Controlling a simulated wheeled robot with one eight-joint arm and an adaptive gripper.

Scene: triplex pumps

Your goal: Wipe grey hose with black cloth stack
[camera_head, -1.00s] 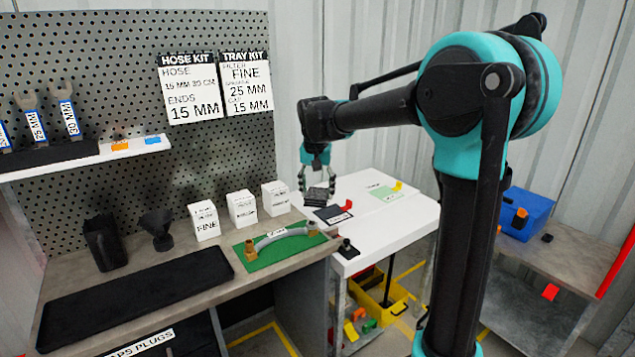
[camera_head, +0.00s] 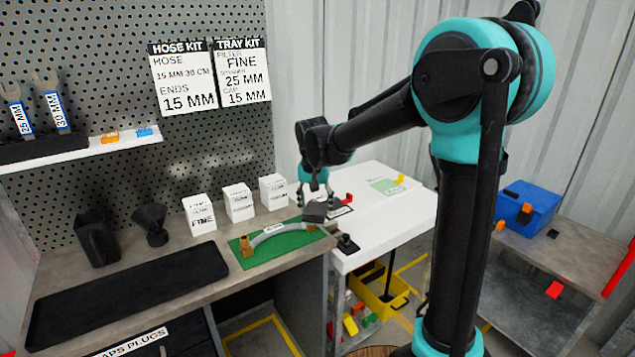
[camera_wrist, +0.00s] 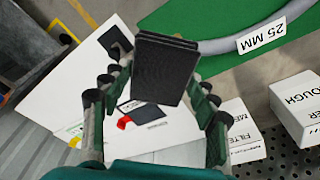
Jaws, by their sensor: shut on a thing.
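The grey hose (camera_head: 268,234) lies on a green mat (camera_head: 290,252) on the workbench, with brass-coloured ends and a white "25 MM" label. It also shows in the wrist view (camera_wrist: 222,45). My gripper (camera_head: 314,193) is shut on the black cloth stack (camera_head: 314,212) and holds it at the hose's right end. In the wrist view the black cloth stack (camera_wrist: 162,68) sits between the fingers (camera_wrist: 155,85), beside the end of the hose. The hose's right end is partly hidden by the stack, and I cannot tell whether they touch.
White boxes (camera_head: 238,202), a black funnel (camera_head: 152,222) and a long black tray (camera_head: 130,295) stand on the bench. A white table (camera_head: 400,225) adjoins at right, with a red hook-like piece (camera_head: 347,199) and a black knob (camera_head: 347,243). A yellow bin (camera_head: 382,292) is below.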

